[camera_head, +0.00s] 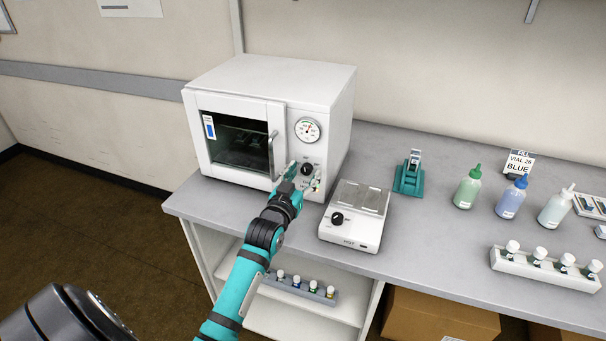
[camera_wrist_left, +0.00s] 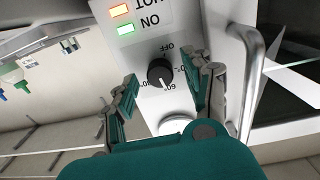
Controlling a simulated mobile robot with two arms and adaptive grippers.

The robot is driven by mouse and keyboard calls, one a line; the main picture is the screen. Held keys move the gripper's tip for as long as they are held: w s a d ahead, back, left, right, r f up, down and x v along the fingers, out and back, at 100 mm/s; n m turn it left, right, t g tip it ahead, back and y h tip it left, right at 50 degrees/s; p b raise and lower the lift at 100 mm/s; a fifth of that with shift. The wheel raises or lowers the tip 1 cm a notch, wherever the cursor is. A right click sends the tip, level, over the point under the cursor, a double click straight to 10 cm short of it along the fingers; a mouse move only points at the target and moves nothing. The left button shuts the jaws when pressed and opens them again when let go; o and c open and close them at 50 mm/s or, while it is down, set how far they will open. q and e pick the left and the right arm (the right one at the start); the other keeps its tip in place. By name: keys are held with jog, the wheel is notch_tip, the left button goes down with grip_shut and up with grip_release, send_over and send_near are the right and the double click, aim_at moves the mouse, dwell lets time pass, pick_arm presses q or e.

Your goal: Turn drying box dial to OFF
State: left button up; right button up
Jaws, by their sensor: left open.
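The drying box (camera_head: 235,75) is a white oven-like unit at the back left of the bench. Its black round dial (camera_head: 306,169) is on the front panel, below a gauge. In the left wrist view the dial (camera_wrist_left: 160,72) shows upside down, with an OFF mark (camera_wrist_left: 177,49) and temperature marks around it. Its white pointer line seems to face the 60° mark, away from OFF. My left gripper (camera_head: 304,179) is open at the panel. In the left wrist view its fingers (camera_wrist_left: 166,90) stand on either side of the dial, apparently apart from it. My right gripper is out of view.
A green ON lamp (camera_wrist_left: 126,29) and an orange HOT lamp (camera_wrist_left: 121,10) sit beside the dial. The door handle (camera_head: 272,155) is close to my left gripper. A white hot plate (camera_head: 350,232) stands just right of it. Bottles and vials stand further right.

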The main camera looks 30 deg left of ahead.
pick_arm(q)
grip_shut()
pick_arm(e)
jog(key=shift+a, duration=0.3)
